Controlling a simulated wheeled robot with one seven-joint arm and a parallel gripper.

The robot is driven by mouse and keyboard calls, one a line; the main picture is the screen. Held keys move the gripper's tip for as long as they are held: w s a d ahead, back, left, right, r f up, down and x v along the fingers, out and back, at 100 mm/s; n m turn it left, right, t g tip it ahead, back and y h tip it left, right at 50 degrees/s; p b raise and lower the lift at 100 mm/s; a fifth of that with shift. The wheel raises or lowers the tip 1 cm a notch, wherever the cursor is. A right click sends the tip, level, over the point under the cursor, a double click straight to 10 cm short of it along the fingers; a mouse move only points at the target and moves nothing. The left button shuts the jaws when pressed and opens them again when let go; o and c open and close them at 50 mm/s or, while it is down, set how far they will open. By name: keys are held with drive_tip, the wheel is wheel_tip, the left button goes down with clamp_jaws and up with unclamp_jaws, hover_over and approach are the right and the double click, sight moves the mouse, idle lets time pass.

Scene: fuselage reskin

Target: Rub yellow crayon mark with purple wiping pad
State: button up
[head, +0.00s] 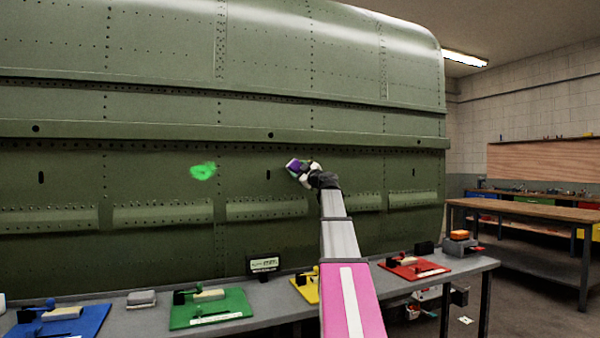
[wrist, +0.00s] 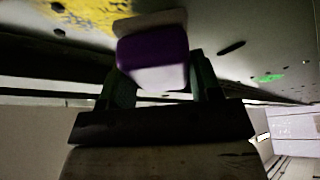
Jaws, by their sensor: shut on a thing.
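My gripper (head: 301,170) is shut on the purple wiping pad (head: 292,165), up near the green fuselage skin. In the wrist view the purple wiping pad (wrist: 152,58) sits between the fingers of my gripper (wrist: 152,85), with a pale layer on its far face. The yellow crayon mark (wrist: 85,14) shows on the skin at the top left of the wrist view, just past the pad. Whether the pad touches the skin is unclear. In the head view my arm and gripper hide the yellow mark.
A green mark (head: 203,171) is on the fuselage (head: 150,230) to the left. Below, a grey bench (head: 140,318) carries blue (head: 60,322), green (head: 210,308), yellow (head: 306,290) and red (head: 415,268) mats with tools. A wooden-topped table (head: 530,208) stands at right.

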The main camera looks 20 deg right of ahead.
drive_tip(key=shift+w, duration=1)
idle(0.3)
drive_tip(key=d, duration=1)
drive_tip(key=shift+w+d, duration=0.25)
drive_tip(key=shift+d, duration=0.05)
idle(0.8)
drive_tip(key=shift+a, duration=0.15)
drive_tip(key=shift+s+a, duration=0.15)
drive_tip(key=shift+a, duration=2.5)
drive_tip(key=shift+s+a, duration=0.1)
drive_tip(key=shift+a, duration=2.5)
drive_tip(key=shift+r, duration=0.1)
drive_tip(key=shift+d, duration=0.1)
